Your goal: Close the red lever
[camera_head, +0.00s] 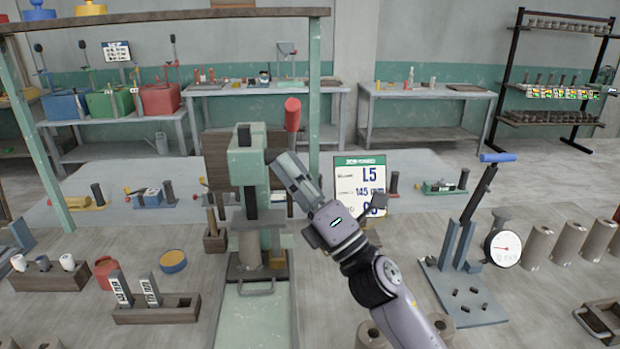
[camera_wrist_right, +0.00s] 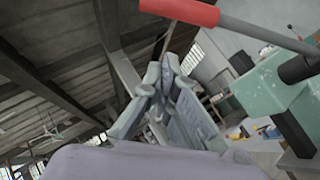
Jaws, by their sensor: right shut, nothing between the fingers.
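The red lever (camera_head: 292,113) shows in the head view as a red grip standing upright beside the top of a green press (camera_head: 246,170). In the right wrist view its red grip (camera_wrist_right: 182,10) crosses the top, with a grey rod (camera_wrist_right: 262,32) running right toward the green press body (camera_wrist_right: 275,90). My right gripper (camera_head: 284,165) is shut and empty. In the head view it appears just below the red grip, beside the press column. In the wrist view its fingertips (camera_wrist_right: 165,75) lie below the grip, with a visible gap. My left gripper is not in view.
A sign (camera_head: 361,184) stands behind my right arm. To the right is a blue-handled lever (camera_head: 497,158) on a grey base, with a round dial (camera_head: 504,248) beside it. A green frame post (camera_head: 314,95) rises behind the lever.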

